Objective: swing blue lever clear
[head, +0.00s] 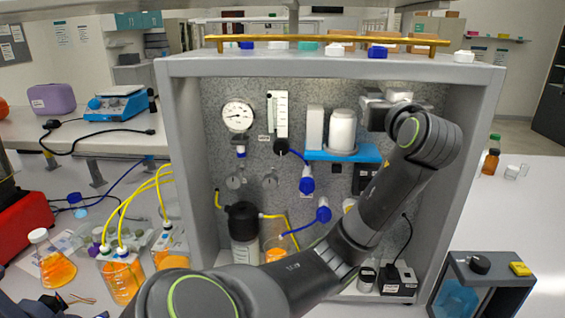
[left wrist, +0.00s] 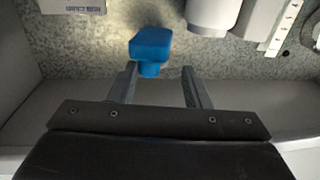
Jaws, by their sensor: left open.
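In the left wrist view, the blue lever (left wrist: 151,46) shows as a blunt blue block on a short blue stem in front of the speckled back panel. My left gripper (left wrist: 160,82) is open, with its two dark fingers pointing toward the panel. The lever is just beyond the fingertips, nearer the picture's left finger, and nothing is held. In the head view, my left gripper (head: 388,108) is at the upper right inside the grey rig frame, right of a white cylinder. The lever appears hidden behind it there. My right gripper is not in view.
The white cylinder (head: 342,131) stands on a blue shelf (head: 343,154) beside the gripper. The frame's right wall (head: 466,170) is close on the other side. A gauge (head: 238,116) and flow meter (head: 278,114) are on the left. Below are blue valves and a dark-capped bottle (head: 243,249).

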